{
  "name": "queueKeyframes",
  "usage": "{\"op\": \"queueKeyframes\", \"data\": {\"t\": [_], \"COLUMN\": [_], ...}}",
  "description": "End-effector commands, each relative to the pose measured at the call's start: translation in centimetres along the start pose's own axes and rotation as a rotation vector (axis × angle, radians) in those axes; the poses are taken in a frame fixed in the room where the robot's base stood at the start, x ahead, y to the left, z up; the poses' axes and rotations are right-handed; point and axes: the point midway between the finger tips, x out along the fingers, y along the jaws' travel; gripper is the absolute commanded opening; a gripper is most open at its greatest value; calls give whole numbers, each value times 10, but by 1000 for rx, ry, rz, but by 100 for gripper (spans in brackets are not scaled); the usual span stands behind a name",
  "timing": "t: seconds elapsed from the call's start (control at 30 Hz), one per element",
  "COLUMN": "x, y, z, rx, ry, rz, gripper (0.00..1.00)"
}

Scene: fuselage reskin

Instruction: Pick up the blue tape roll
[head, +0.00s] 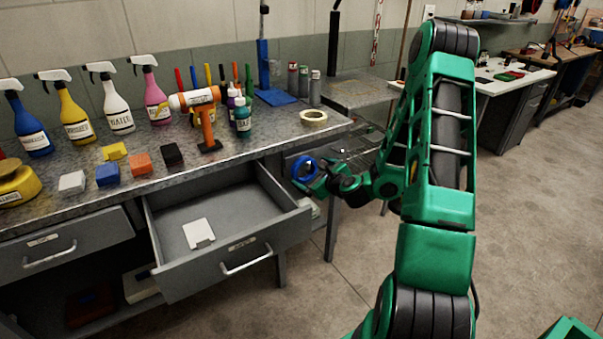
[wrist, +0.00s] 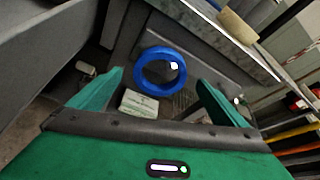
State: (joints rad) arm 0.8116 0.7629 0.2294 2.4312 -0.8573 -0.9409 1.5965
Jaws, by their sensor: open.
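The blue tape roll (head: 295,168) is a ring just off the bench's right end, below the top, behind the open drawer's right corner. In the wrist view the blue tape roll (wrist: 143,70) faces me, centred between and just beyond my fingertips. My gripper (head: 314,178) is open and empty, close to the roll at its right in the head view. In the wrist view the two green fingers of my gripper (wrist: 159,86) are spread wide on either side of it. What bears the roll, and whether a finger touches it, I cannot tell.
The open drawer (head: 292,228) juts out left of my gripper. A cream tape roll (head: 313,117) lies on the bench (head: 240,157) near its right edge, above my gripper. A small pale block (wrist: 139,104) is below the blue roll. Open floor lies to the right.

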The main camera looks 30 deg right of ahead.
Motion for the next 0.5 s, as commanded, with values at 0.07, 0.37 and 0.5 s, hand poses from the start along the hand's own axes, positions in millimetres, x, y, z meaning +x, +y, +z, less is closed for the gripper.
{"op": "queueKeyframes", "data": {"t": [0.07, 0.37, 0.5], "x": [4, 42, 53], "y": [0, 0, 0], "z": [1, 4, 3], "rx": [0, -2, -2], "ry": [-2, -2, -1], "rz": [0, 2, 2], "gripper": [97, 97, 97]}}
